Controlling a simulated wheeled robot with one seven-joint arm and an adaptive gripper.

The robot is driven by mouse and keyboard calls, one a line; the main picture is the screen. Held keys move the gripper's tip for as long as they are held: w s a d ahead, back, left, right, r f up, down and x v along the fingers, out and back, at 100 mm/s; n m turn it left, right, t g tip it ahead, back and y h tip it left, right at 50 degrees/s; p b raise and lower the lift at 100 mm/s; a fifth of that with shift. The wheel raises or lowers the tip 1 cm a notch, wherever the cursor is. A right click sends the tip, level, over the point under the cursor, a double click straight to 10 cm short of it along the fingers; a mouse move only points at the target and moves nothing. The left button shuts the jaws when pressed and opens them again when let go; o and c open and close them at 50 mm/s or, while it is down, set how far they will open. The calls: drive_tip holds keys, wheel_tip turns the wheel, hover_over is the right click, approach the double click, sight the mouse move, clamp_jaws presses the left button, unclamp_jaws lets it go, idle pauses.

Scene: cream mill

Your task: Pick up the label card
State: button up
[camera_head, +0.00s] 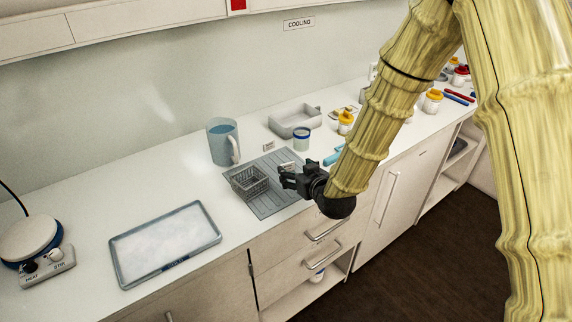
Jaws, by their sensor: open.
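Two small pale cards with dark print show in the head view, and I cannot tell which is the label card. One card (287,166) is at the grey ribbed mat, just behind my gripper. The other card (268,146) stands on the counter behind the mat, right of the blue jug. My gripper (281,177) is black, open and empty, over the right part of the mat. Its fingers point left toward a small dark wire basket (249,182). I cannot tell its exact height above the mat. My arm hides part of the counter to the right.
The ribbed mat (268,205) lies near the counter's front edge. A blue jug (223,142), a blue-rimmed cup (301,139) and a grey tray (296,121) stand behind. A tray of white material (212,236) and a hotplate (30,238) are left. Clear counter lies between.

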sight(288, 164)
drive_tip(key=w, duration=0.1)
drive_tip(key=w+f, duration=0.1)
drive_tip(key=shift+w+f, duration=0.3)
drive_tip(key=shift+w, duration=0.1)
drive_tip(key=shift+w+a+r+p, duration=0.15)
drive_tip(key=shift+a+p, duration=0.15)
drive_tip(key=shift+p, duration=0.2)
drive_tip(key=shift+p+x, duration=0.85)
drive_tip(key=shift+x, duration=1.35)
drive_tip(key=c, duration=0.8)
